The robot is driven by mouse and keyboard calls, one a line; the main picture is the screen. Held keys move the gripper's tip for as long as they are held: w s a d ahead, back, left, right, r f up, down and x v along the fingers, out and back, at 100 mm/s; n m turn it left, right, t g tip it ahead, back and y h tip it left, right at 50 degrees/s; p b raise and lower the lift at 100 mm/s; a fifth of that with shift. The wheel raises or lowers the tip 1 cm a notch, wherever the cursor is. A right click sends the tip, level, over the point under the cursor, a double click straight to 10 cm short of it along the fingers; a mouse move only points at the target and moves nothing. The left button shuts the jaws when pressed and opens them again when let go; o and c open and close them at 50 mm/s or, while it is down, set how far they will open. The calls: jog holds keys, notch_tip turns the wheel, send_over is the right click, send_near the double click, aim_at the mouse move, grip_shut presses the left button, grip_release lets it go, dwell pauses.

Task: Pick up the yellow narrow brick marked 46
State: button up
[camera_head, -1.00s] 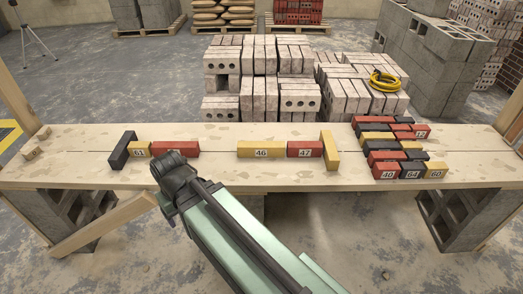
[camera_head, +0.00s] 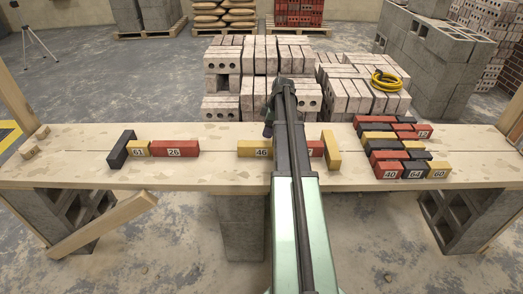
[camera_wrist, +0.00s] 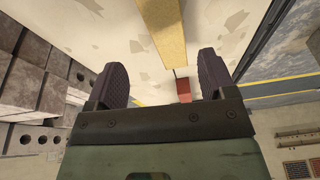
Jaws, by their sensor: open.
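The yellow narrow brick marked 46 (camera_head: 254,149) lies flat on the wooden plank, its label facing the front. A red brick (camera_head: 317,149) is to its right, mostly covered by my arm. My gripper (camera_head: 268,118) is near the plank's back edge in the head view, partly hidden by my own arm. In the wrist view my gripper (camera_wrist: 161,80) is open, with nothing between its dark fingers. A long yellow brick (camera_wrist: 163,30) shows above the gap between them, apart from the fingers; it appears to be brick 46, but no number is readable there.
Yellow brick 61 (camera_head: 138,149), red brick 26 (camera_head: 175,149) and a black brick (camera_head: 121,149) lie at left. A yellow brick (camera_head: 331,150) lies crosswise at right. Several mixed bricks (camera_head: 392,155) fill the right end. Grey brick stacks (camera_head: 240,85) stand behind the plank.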

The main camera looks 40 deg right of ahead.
aim_at(262, 143)
jog(key=shift+n, duration=0.5)
jog(key=b+x, duration=0.5)
jog(key=x, duration=0.1)
jog(key=shift+s+b, duration=0.15)
jog(key=shift+b, duration=0.25)
jog(key=shift+a, duration=0.1)
jog(key=b+x, duration=0.5)
jog(key=shift+s+a+f, duration=0.1)
jog(key=shift+a, duration=0.1)
jog(key=shift+r, duration=0.25)
grip_shut()
jog(key=shift+p, duration=0.3)
